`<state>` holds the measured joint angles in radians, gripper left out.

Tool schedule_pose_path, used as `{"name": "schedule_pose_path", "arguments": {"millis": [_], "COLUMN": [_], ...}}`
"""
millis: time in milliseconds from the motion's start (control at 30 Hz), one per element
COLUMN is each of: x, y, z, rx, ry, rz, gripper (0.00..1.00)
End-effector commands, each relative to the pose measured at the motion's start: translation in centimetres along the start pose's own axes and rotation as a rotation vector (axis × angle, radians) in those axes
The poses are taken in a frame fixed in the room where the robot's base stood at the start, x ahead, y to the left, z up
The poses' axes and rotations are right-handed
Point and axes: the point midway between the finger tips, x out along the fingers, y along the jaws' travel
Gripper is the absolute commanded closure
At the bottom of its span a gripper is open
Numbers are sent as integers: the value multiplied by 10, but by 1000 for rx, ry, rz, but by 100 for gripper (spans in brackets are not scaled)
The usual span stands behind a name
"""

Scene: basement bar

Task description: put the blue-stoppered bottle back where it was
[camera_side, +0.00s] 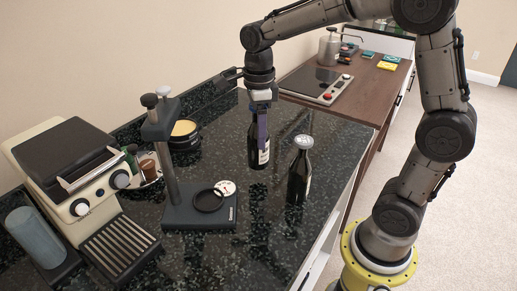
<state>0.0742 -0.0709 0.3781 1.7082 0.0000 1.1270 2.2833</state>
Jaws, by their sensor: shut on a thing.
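My gripper (262,125) points down over the dark counter and is shut on a dark bottle (254,153) with a pale label. The bottle is upright. A second dark bottle (299,180) with a grey-white stopper (303,141) stands upright on the counter, to the right and nearer the camera, apart from the held one.
A press stand (172,170) with a black ring (208,200) on its base is left of the bottles. A cream espresso machine (75,190) is further left. A yellow-topped tin (184,130) stands behind. The speckled counter (255,235) is clear in front.

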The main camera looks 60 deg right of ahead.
Motion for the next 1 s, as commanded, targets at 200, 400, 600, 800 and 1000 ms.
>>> {"name": "schedule_pose_path", "arguments": {"millis": [200, 400, 600, 800, 1000], "x": [21, 42, 43, 46, 46], "y": [0, 0, 0, 0, 0], "z": [0, 1, 1, 1, 0], "rx": [-1, -1, -1, -1, -1], "ry": [0, -2, -2, -2, -1], "rz": [0, -2, -3, -2, -1], "gripper": [100, 100, 100, 100, 4]}}
